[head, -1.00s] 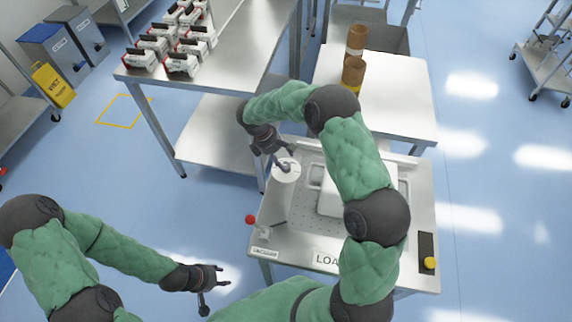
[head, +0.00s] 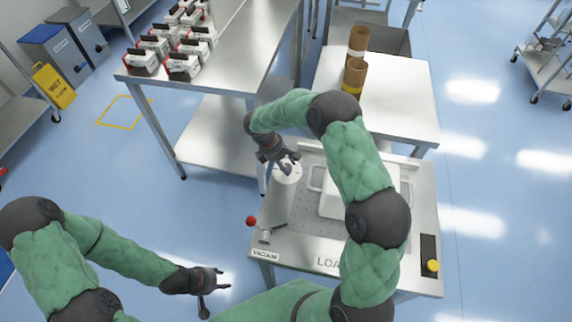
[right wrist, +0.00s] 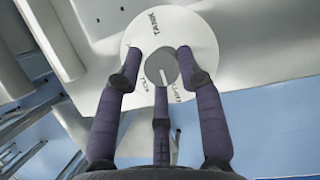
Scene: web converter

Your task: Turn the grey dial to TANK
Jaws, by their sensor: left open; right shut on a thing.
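The grey dial (right wrist: 164,68) shows in the right wrist view at the middle of a white round plate (right wrist: 205,35). TANK is printed at the plate's top; other labels lower down are partly hidden by the fingers. A pale line on the dial points down in that picture, away from TANK. My right gripper (right wrist: 160,75) has its fingers around the dial and is shut on it. In the head view my right gripper (head: 287,163) is over the white plate and hides the dial. My left gripper (head: 215,290) is open and empty, low at the left of the machine.
The machine top (head: 300,245) carries a red ball knob (head: 251,221), a white cover (head: 332,200) and a yellow button (head: 432,266). A table with brown rolls (head: 355,75) stands behind. A steel bench (head: 235,60) with several red-and-white units is at the back left.

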